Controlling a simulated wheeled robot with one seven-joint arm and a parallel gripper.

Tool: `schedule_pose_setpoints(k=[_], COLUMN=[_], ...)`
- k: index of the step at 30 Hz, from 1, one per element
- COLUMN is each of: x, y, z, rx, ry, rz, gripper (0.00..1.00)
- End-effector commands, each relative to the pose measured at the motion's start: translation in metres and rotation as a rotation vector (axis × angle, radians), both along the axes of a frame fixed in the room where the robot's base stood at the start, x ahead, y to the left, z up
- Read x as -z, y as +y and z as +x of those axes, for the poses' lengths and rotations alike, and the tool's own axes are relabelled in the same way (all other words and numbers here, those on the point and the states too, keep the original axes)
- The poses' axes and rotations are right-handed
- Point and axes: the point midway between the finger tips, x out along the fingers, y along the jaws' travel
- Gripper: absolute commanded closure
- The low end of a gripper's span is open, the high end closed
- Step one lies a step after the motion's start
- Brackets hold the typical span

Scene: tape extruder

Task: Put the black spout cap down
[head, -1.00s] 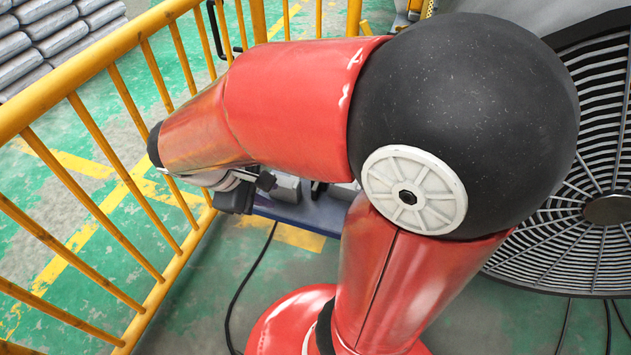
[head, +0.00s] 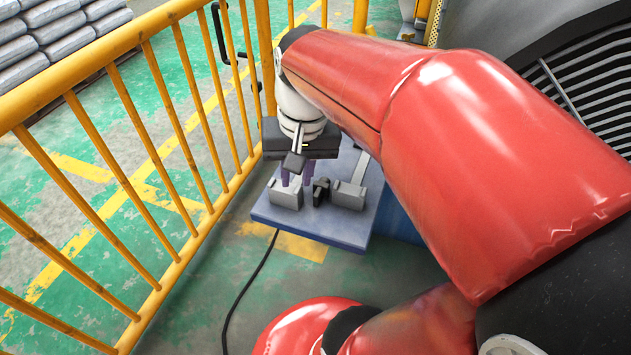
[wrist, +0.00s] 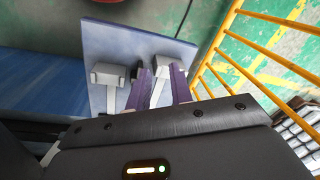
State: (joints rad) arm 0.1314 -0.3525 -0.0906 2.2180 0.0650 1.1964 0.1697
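My gripper (head: 298,180) has purple fingers pointing down over a blue platform (head: 335,229). In the wrist view the fingers (wrist: 161,84) stand apart with no black cap visible between them, so the gripper looks open. A small black piece, apparently the spout cap (head: 321,191), is on the platform between two grey blocks, just right of the fingers in the head view. In the wrist view a small dark patch beside the left finger may be part of it; the finger hides the rest.
The grey blocks are a left one (head: 286,194) and a right one (head: 349,194). A yellow railing (head: 150,185) runs close along the left of the platform. A large grey fan-like grille (head: 575,85) is at the right. A black cable (head: 250,285) lies on the floor.

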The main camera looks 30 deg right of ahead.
Motion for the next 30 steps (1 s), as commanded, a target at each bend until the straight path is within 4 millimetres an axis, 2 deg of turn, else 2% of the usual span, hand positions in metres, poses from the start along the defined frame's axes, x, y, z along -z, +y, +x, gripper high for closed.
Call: schedule_pose_setpoints(k=[10, 15, 20, 30], x=[0.035, 0.049, 0.058, 0.099], y=[-0.051, -0.073, -0.075, -0.063], z=[0.033, 0.043, 0.043, 0.035], rx=[0.325, 0.445, 0.473, 0.471], ry=[0.282, 0.398, 0.430, 0.429], rz=[0.140, 0.187, 0.199, 0.198], gripper=[0.78, 0.78, 0.78, 0.78])
